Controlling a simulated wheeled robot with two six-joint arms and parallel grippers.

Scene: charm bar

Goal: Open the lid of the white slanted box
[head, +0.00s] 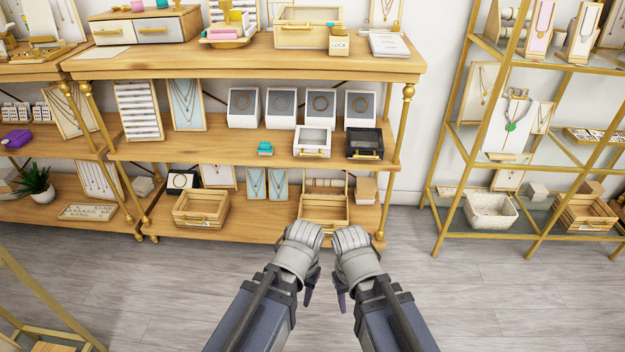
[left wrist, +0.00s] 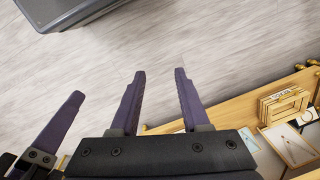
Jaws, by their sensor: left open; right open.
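The white slanted box (head: 312,141) sits on the middle shelf of the wooden rack in the head view, with a gold handle at its lower front. Its lid looks closed. My left gripper (head: 309,289) and my right gripper (head: 341,291) are side by side over the floor in front of the rack, well short of the box. Both are empty. The left wrist view shows two dark purple fingers of my left gripper (left wrist: 160,74) spread apart, with a finger of my right gripper (left wrist: 68,112) beside them. The box is not identifiable there.
A black slanted box (head: 365,144) stands just right of the white one. Several grey display boxes (head: 283,105) line up behind. A small teal box (head: 265,149) is to the left. Wooden crates (head: 201,209) stand on the lower shelf. The grey floor (head: 480,300) is clear.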

